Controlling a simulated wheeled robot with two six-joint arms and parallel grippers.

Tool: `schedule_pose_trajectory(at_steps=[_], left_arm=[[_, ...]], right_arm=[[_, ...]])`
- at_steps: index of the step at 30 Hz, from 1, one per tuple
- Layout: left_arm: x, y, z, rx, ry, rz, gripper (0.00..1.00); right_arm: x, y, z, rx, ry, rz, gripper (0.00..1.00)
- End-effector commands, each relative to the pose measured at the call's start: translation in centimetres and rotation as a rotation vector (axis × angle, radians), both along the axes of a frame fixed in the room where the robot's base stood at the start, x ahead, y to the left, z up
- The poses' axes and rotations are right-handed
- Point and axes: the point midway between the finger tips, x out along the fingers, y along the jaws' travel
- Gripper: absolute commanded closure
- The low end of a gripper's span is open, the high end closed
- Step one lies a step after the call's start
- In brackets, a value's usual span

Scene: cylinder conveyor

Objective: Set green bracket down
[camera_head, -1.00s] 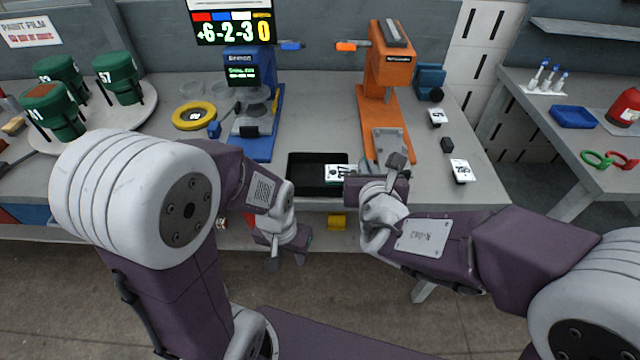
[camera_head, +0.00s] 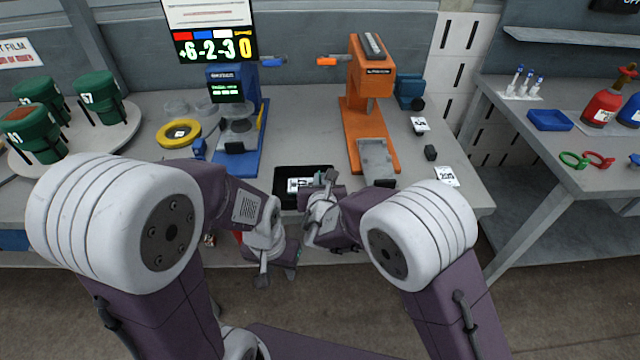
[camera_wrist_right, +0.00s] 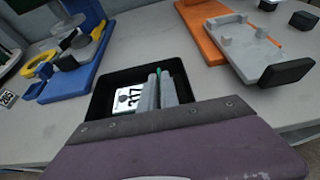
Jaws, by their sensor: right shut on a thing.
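The green bracket (camera_wrist_right: 158,71) shows only as a thin green edge between the fingers of my right gripper (camera_wrist_right: 163,92) in the right wrist view; the fingers hide the rest. That gripper is shut on it, with its fingertips over the inside of a black tray (camera_wrist_right: 104,86). I cannot tell whether the bracket touches the tray floor. A white numbered label (camera_wrist_right: 127,98) shows left of the fingers. In the head view my right gripper (camera_head: 322,192) is at the right part of the tray (camera_head: 282,178). My left gripper (camera_head: 277,272) hangs lower, in front of the bench; its jaws are unclear.
An orange press (camera_head: 367,125) stands right of the tray, with a grey fixture (camera_head: 377,158) at its front. A blue stand (camera_head: 238,155) and a yellow ring (camera_head: 178,133) are on the left. Green cans (camera_head: 98,97) stand on a turntable farther left.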

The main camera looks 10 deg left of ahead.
Motion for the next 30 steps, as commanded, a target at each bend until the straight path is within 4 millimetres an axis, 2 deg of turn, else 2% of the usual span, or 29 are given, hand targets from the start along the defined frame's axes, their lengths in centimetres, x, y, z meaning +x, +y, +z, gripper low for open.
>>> schedule_pose_trajectory(at_steps=[1,3,15,16,18,26,30], left_arm=[[0.0,0.0,-0.2,0.0,0.0,0.0,0.64],[0.0,0.0,-0.2,0.0,0.0,0.0,0.64],[0.0,0.0,-0.8,0.0,0.0,0.0,0.64],[0.0,0.0,-0.6,0.0,0.0,0.0,0.64],[0.0,0.0,-0.6,0.0,0.0,0.0,0.64],[0.0,0.0,-0.6,0.0,0.0,0.0,0.64],[0.0,0.0,0.2,0.0,-0.001,0.0,0.64]], right_arm=[[0.0,0.0,-0.8,-0.001,0.0,0.0,1.0],[0.0,0.0,-1.2,0.001,-0.002,0.0,1.0],[0.0,0.0,-1.6,0.003,-0.002,-0.001,1.0],[0.0,0.0,-1.5,0.002,-0.001,-0.001,0.86],[0.0,0.0,-1.5,0.001,-0.001,0.0,0.73],[0.0,0.0,-1.4,0.001,-0.001,0.0,0.73],[0.0,0.1,-0.7,0.001,-0.002,0.0,0.73]])
